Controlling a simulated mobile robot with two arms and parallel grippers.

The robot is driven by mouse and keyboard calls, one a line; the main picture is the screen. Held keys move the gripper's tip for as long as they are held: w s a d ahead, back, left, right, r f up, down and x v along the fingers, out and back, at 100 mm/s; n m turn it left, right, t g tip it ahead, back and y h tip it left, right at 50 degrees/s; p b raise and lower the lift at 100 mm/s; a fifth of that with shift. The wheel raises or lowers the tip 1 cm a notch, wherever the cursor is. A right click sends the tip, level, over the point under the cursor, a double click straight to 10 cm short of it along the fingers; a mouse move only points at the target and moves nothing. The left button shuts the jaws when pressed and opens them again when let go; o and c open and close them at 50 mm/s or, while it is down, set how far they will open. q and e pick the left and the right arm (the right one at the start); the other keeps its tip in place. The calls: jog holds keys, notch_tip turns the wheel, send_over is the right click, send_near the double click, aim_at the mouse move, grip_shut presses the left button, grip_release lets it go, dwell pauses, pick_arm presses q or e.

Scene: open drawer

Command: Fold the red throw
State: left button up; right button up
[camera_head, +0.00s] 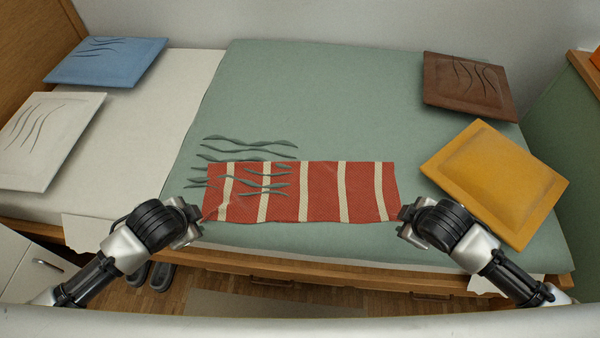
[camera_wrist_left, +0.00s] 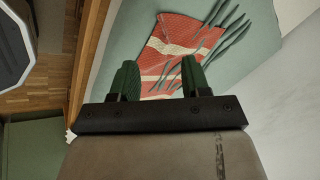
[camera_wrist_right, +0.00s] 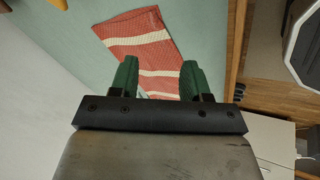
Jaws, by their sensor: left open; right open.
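The red throw (camera_head: 320,190) with cream stripes lies spread as a wide rectangle on the green bed cover, near the bed's front edge. Green wavy ridges of the cover show over its left part. My left gripper (camera_head: 203,222) is at the throw's front left corner, open, and no cloth shows clearly between its fingers. My right gripper (camera_head: 402,218) is at the front right corner, also open. The throw also shows beyond the fingers in the left wrist view (camera_wrist_left: 185,35) and in the right wrist view (camera_wrist_right: 150,50). Whether the fingertips touch the cloth cannot be told.
A yellow cushion (camera_head: 495,185) lies to the right of the throw. A brown cushion (camera_head: 468,85) lies behind it. White (camera_head: 45,140) and blue (camera_head: 105,62) cushions are at the left. The green cover (camera_head: 330,100) behind the throw is clear. The wooden bed edge (camera_head: 330,275) runs in front.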

pick_arm(q)
jog(key=shift+c, duration=0.5)
pick_arm(e)
jog(key=shift+c, duration=0.5)
